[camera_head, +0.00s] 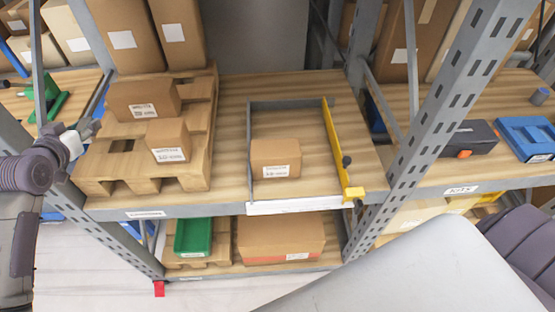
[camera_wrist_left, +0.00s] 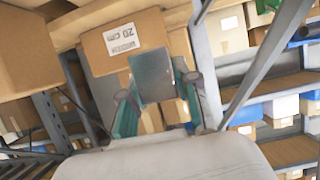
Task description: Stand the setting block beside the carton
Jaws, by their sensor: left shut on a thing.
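My left gripper (camera_wrist_left: 157,98) is shut on a grey block, the setting block (camera_wrist_left: 152,74), which shows between its green-tinted fingers in the left wrist view. In the head view the left gripper (camera_head: 82,134) is at the left, beside the pallet's left edge, and the block is hard to make out. A carton (camera_head: 275,158) stands on the middle shelf inside a grey and yellow frame. Two more cartons, a rear one (camera_head: 141,98) and a front one (camera_head: 167,140), sit on the pallet. My right gripper is out of view.
The wooden pallet (camera_head: 110,180) fills the shelf's left part. The frame's yellow side (camera_head: 338,150) stands right of the middle carton. A perforated upright (camera_head: 440,110) divides the bays. Bare shelf (camera_head: 230,130) lies between pallet and frame. A green bin (camera_head: 194,238) is below.

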